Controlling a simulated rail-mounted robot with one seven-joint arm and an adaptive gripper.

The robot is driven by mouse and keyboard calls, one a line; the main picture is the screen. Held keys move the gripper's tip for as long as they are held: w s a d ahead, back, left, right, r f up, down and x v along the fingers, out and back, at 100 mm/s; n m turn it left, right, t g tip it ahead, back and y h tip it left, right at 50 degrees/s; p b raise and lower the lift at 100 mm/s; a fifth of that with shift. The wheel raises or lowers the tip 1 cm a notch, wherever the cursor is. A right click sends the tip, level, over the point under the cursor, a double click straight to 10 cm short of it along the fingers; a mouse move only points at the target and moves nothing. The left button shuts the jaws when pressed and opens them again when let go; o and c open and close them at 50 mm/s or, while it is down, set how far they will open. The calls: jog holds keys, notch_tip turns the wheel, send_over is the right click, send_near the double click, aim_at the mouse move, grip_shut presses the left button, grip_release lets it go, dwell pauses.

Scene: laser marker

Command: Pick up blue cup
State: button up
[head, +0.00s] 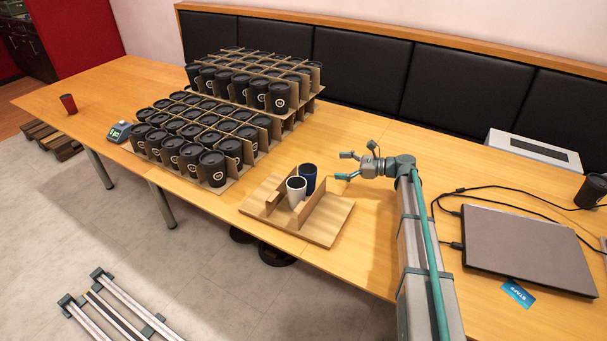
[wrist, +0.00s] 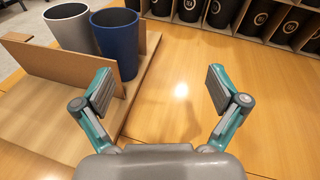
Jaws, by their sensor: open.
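The blue cup (head: 308,174) stands upright in a wooden holder (head: 333,217) on the table, beside a white cup (head: 296,188). In the wrist view the blue cup (wrist: 117,44) is at the upper left, with the white cup (wrist: 70,28) to its left. A low wooden wall of the holder hides part of the cups' lower sides. My gripper (head: 345,166) is to the right of the blue cup in the head view, apart from it. In the wrist view my gripper (wrist: 160,90) has its fingers spread, with only bare table between them.
Crates of black cups (head: 190,135) stand in tiers behind and left of the holder. A laptop (head: 525,245), cables and a blue card (head: 517,293) lie to the right. A red cup (head: 68,104) stands far left. The table just right of the holder is clear.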

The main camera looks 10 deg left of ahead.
aim_at(311, 170)
jog(key=s+d+r+g+y, duration=0.1)
jog(key=s+g+y, duration=0.1)
jog(key=s+g, duration=0.15)
jog(key=shift+n+t, duration=0.25)
jog(key=shift+n, duration=0.15)
jog(key=shift+s+a+r+p, duration=0.15)
jog(key=shift+a+p, duration=0.4)
jog(key=shift+a, duration=1.25)
jog(key=shift+s+a+f+p, duration=0.1)
jog(key=shift+s+a+p, duration=0.35)
jog(key=shift+a, duration=1.4)
jog(key=shift+a+r+p, duration=0.1)
jog(key=shift+a+p, duration=0.6)
jog(key=shift+a, duration=1.1)
jog(key=c, duration=0.8)
